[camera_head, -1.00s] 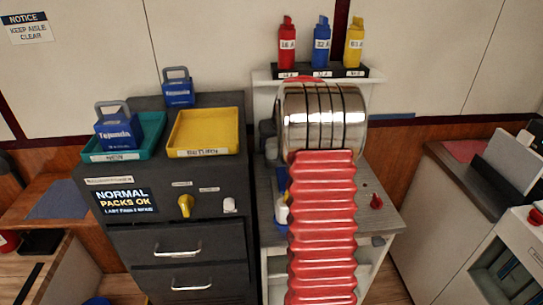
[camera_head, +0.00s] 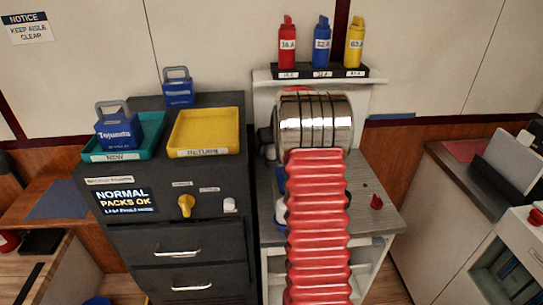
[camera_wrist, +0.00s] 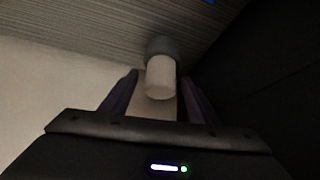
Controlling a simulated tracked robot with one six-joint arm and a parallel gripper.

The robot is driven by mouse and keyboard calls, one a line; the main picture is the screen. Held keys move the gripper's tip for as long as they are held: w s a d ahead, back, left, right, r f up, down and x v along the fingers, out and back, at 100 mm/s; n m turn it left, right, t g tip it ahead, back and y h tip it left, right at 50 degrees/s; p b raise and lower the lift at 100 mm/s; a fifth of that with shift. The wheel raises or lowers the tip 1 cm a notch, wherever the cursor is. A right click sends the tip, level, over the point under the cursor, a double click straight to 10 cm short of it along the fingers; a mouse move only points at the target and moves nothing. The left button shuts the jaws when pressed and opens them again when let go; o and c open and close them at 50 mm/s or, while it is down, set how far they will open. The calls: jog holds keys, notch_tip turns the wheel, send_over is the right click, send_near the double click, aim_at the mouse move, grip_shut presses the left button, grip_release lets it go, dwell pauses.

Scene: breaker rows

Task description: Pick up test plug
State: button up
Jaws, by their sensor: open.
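A short white cylinder with a grey end (camera_wrist: 160,78) shows in the wrist view; it may be the test plug, but I cannot tell for sure. My gripper (camera_wrist: 159,88) is open, with one dark finger on either side of the cylinder's lower part. I cannot tell whether either finger touches it. In the head view my own arm hides the gripper and the spot where it is. A small red plug-like piece (camera_head: 376,202) stands on the right of the grey bench top (camera_head: 372,222).
Red (camera_head: 287,42), blue (camera_head: 321,42) and yellow (camera_head: 354,42) labelled pieces stand on a rack behind my arm. A dark cabinet (camera_head: 180,245) at left carries a teal tray (camera_head: 150,150) and a yellow tray (camera_head: 205,128). A white-fronted counter (camera_head: 455,215) stands at right.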

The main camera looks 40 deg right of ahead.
jog(key=shift+c, duration=0.3)
jog(key=c, duration=1.2)
jog(key=shift+o, duration=0.2)
jog(key=shift+r, duration=0.1)
notch_tip(320, 180, up, 10)
jog(key=shift+f, duration=0.1)
